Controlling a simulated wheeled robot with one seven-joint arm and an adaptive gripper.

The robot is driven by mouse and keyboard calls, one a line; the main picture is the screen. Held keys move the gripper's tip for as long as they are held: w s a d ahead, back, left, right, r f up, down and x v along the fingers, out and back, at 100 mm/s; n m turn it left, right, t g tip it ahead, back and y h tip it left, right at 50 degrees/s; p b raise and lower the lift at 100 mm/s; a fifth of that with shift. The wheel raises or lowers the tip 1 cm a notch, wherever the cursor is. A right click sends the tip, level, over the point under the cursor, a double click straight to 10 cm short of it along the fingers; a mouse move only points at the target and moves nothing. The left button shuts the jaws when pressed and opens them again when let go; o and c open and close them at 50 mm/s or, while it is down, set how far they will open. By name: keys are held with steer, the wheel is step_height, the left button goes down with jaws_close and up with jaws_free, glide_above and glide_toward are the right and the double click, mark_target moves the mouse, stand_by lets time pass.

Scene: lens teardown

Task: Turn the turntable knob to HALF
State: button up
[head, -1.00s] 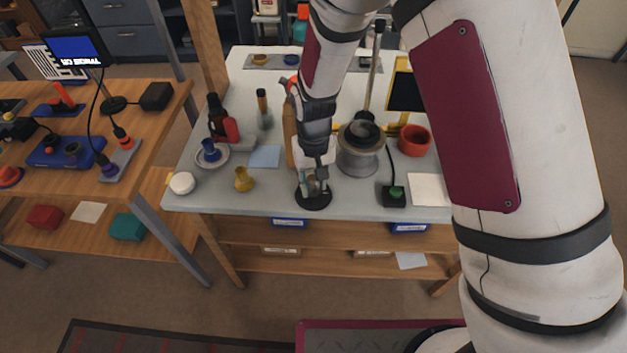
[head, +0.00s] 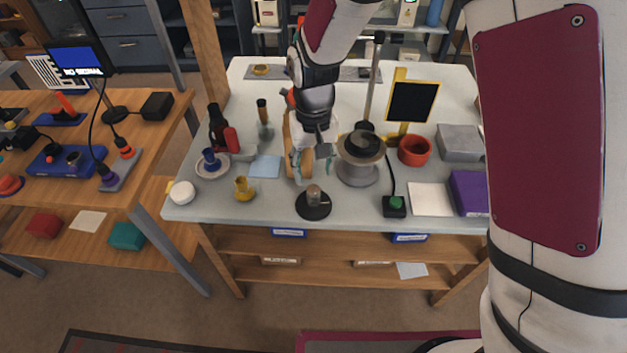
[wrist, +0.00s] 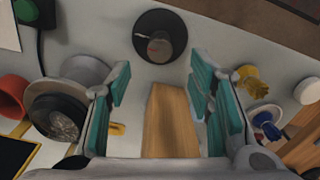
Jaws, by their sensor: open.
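A black round base with a grey-brown upright knob (head: 313,197), which looks like the turntable knob, stands near the table's front edge. In the wrist view the knob (wrist: 160,45) is at top centre, beyond my fingertips, with a small pale and reddish mark on its side. I cannot read a HALF mark or tell its setting. My gripper (head: 311,165) is open and empty, behind and above the knob in the head view, apart from it. Its teal finger pads (wrist: 158,80) are spread over a wooden block (wrist: 170,122) lying below.
A grey spool-like stand (head: 357,165) is close right of my gripper. A black box with a green button (head: 394,206) and white sheet (head: 430,198) lie further right. A yellow piece (head: 243,188) and blue sheet (head: 265,166) lie left. Bare table surrounds the knob.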

mark_target(314, 189)
steer(key=shift+r, duration=1.55)
steer(key=shift+r, duration=0.1)
steer(key=s+d+r+m+t, duration=0.1)
steer(key=s+d+r+t, duration=0.1)
steer(key=s+d+r, duration=0.6)
steer(key=s+d+r+m+t, duration=0.1)
steer(key=s+d+r, duration=0.5)
steer(key=d+r, duration=0.3)
steer(key=s+d+r+t, duration=0.1)
steer(key=s+d+r, duration=0.1)
steer(key=s, duration=0.6)
steer(key=shift+s+d+m, duration=0.15)
steer(key=shift+d+m, duration=0.15)
steer(key=shift+d, duration=0.4)
